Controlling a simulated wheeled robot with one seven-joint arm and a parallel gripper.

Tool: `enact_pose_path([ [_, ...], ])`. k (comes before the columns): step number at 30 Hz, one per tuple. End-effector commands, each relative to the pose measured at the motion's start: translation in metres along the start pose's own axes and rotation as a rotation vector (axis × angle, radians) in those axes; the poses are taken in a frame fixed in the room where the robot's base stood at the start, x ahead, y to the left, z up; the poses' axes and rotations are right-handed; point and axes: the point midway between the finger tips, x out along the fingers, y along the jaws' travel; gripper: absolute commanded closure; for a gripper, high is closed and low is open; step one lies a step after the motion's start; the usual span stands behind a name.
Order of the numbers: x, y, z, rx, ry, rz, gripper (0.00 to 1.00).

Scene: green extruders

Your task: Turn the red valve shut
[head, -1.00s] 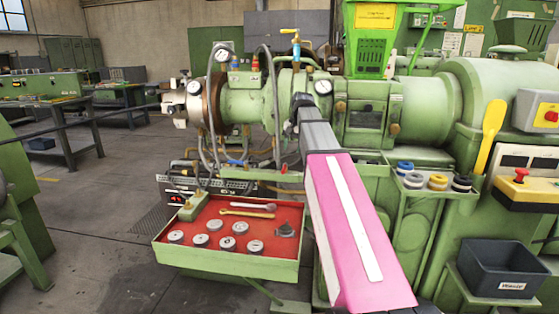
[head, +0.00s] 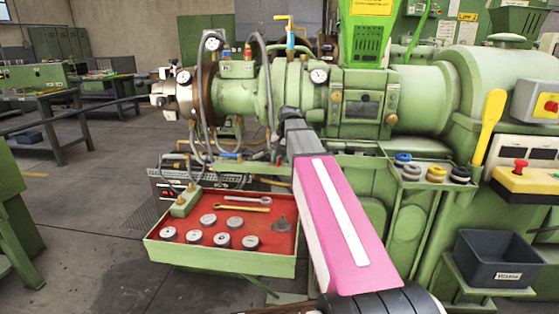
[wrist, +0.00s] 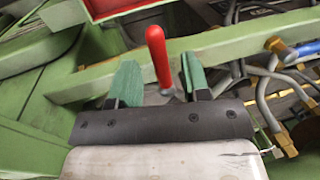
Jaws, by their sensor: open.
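The red valve handle (wrist: 158,55) shows in the wrist view as an upright red lever with a rounded end, on a grey stem. My gripper (wrist: 157,80) is open, with one green finger on each side of the lever. Gaps show between the lever and both fingers, and the lever's lower end lies between them. Whether it is within their depth is hard to tell. In the head view my pink and grey arm reaches toward the green extruder (head: 235,96); my gripper and the valve handle cannot be made out there.
A green beam (wrist: 225,60) runs behind the lever, with hoses and brass fittings at right. A dark bin (head: 488,262) stands at right. Open floor lies at left.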

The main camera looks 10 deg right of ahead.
Motion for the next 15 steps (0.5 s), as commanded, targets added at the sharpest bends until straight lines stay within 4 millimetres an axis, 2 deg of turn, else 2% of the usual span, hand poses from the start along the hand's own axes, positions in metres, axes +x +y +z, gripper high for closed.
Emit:
enact_pose_path([
  [4, 0.0103, 0.0002, 0.0001, 0.000, 0.000, 0.000, 0.57],
  [14, 0.0126, 0.0002, -0.0001, 0.000, 0.001, 0.000, 0.57],
  [15, 0.0126, 0.0002, -0.0001, 0.000, 0.001, 0.000, 0.63],
])
